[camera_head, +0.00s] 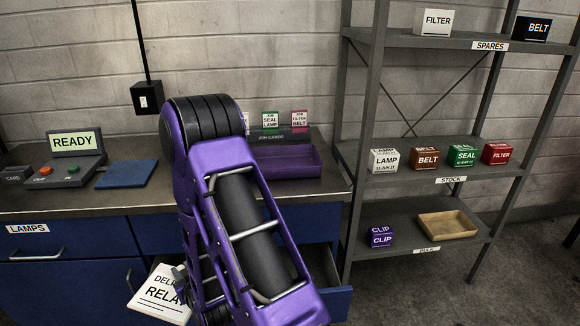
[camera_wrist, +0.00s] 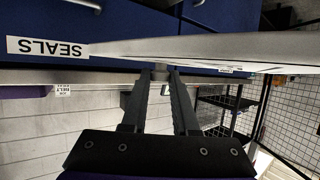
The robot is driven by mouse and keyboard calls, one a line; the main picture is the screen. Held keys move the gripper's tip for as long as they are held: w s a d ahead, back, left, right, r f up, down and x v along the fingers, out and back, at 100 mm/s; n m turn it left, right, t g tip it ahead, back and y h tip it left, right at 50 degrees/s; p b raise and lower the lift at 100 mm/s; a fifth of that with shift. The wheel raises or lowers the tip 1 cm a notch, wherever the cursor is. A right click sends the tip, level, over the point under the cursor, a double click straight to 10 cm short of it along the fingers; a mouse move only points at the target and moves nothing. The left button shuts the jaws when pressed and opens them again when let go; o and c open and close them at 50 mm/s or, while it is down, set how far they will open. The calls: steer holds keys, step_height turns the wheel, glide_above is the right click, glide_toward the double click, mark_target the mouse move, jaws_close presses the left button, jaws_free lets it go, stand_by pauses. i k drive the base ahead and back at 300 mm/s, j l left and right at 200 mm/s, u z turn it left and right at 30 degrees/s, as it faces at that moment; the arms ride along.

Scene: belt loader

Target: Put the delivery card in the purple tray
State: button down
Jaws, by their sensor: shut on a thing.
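The white delivery card (camera_head: 163,294) shows at the lower left of my arm in the head view, in front of the blue drawers. Its lettering is partly hidden by my arm. My gripper (camera_head: 180,271) is at the card's upper edge and mostly hidden there. In the wrist view, my gripper (camera_wrist: 160,76) is shut on the card (camera_wrist: 200,46), which shows nearly edge-on as a pale band across the fingertips. The purple tray (camera_head: 300,178) lies on the worktop behind my arm, to the right, and its visible part looks empty. The card is apart from it and lower.
The worktop (camera_head: 130,199) holds a READY console (camera_head: 72,145) and a blue pad (camera_head: 127,174). Job cards (camera_head: 270,121) stand behind the tray. A drawer (camera_head: 315,290) is open below the worktop. A shelf rack with labelled boxes (camera_head: 427,157) stands right.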

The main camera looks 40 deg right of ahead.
mark_target(282, 162)
steer(key=k+l, duration=0.1)
steer(key=l, duration=0.3)
steer(key=k+l, duration=0.1)
steer(key=l, duration=0.35)
steer(key=k+l, duration=0.1)
steer(key=l, duration=0.7)
steer(key=k+l, duration=0.15)
steer(key=l, duration=0.25)
steer(key=u, duration=0.05)
